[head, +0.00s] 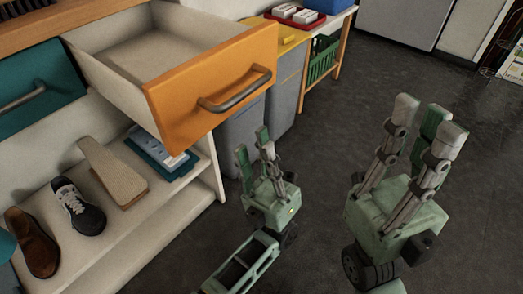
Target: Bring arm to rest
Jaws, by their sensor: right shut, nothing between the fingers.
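My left gripper (255,148) is in the middle of the head view, over the dark floor and just below and to the right of the open drawer's front. Its green and grey fingers point up and hold nothing that I can see. My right gripper (430,122) is larger and nearer, at the right, over bare floor. Its fingers point up; it is shut and empty. The two grippers are well apart.
An orange-fronted drawer (183,100) stands pulled out at the upper left. Below it a shelf (135,213) holds shoes (82,205) and a blue tray (175,171). Grey bins (285,95) and a side table with a green crate (322,58) stand behind. The floor (335,115) between the grippers is clear.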

